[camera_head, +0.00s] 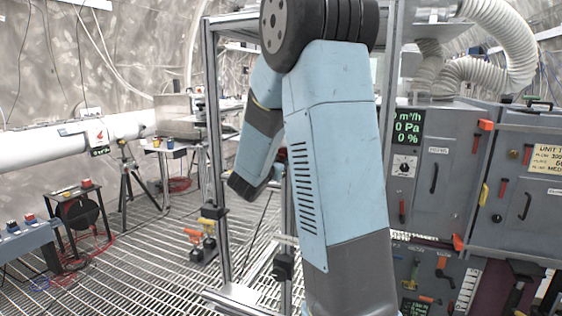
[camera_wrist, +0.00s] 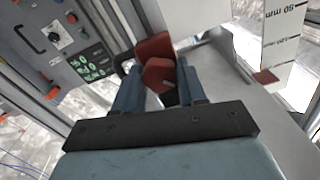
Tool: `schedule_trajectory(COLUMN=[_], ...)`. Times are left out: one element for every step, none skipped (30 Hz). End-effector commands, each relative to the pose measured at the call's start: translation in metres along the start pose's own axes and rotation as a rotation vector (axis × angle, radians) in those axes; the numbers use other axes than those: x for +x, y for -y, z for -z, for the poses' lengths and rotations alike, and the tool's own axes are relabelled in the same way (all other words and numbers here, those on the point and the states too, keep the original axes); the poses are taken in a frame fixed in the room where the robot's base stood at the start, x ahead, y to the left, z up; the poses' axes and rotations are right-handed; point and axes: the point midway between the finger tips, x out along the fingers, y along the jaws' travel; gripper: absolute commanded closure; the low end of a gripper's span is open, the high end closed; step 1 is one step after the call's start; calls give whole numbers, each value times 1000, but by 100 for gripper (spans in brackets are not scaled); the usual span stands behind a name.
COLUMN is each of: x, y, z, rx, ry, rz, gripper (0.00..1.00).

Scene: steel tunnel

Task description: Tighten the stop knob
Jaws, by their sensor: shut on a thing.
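A red knob (camera_wrist: 158,72) sits between the two fingers of my gripper (camera_wrist: 158,86) in the wrist view. My gripper is shut on it, with one blue-grey finger at each side. A second red part (camera_wrist: 154,46) shows directly behind the knob; I cannot tell whether they are one piece. The knob's underside and mount are hidden by the fingers and palm. In the head view my arm covers the middle of the picture, and neither the gripper nor the knob shows.
A white scale marked in mm (camera_wrist: 285,40) stands right of the knob, with a small red pointer (camera_wrist: 265,77) by its lower end. A grey control panel (camera_wrist: 62,45) lies to the left. In the head view, a metal frame (camera_head: 213,150) and grey cabinets (camera_head: 460,165) stand around my arm.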

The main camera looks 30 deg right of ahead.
Motion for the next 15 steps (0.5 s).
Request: schedule_trajectory(x=[7,5,4,3,2,2,2,1,1,1,1,0,0,0,0], y=[-5,-3,-2,-1,-1,-1,-1,0,0,0,0,0,0,0,0], z=[2,1,1,1,1,1,1,1,1,1,1,0,0,0,0], rx=[0,2,3,5,8,14,19,27,40,52,64,85,102,121,149], ry=[-1,-1,-1,-1,-1,-1,-1,-1,-1,-1,-1,-1,-1,0,0], rz=[1,1,1,1,1,0,0,0,0,0,1,1,1,1,1], gripper=[90,90,90,90,90,90,90,90,90,90,90,90,90,90,90])
